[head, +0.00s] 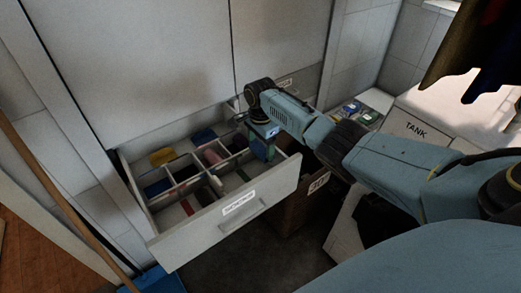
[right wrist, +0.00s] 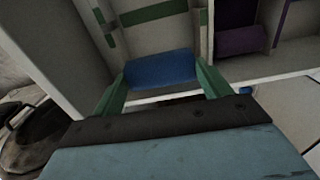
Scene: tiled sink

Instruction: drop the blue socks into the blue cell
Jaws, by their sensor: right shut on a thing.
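The blue socks (right wrist: 160,68) are a rolled bundle between the green fingers of my right gripper (right wrist: 162,77), which is shut on them. In the head view my right gripper (head: 263,149) points down over the right end of an open divided drawer (head: 249,199); the socks are mostly hidden there. Blue shows in a back cell (head: 203,136) and dark blue in a left cell (head: 157,188); I cannot tell which is the blue cell. In the right wrist view a cell with green stripes (right wrist: 152,13) lies just beyond the socks. My left gripper is out of view.
Other cells hold a yellow bundle (head: 162,156), a pink bundle (head: 211,156) and a purple bundle (right wrist: 240,40). Thin white dividers separate them. A brown box (head: 298,205) stands right of the drawer, and a box labelled TANK (head: 416,130) is farther right.

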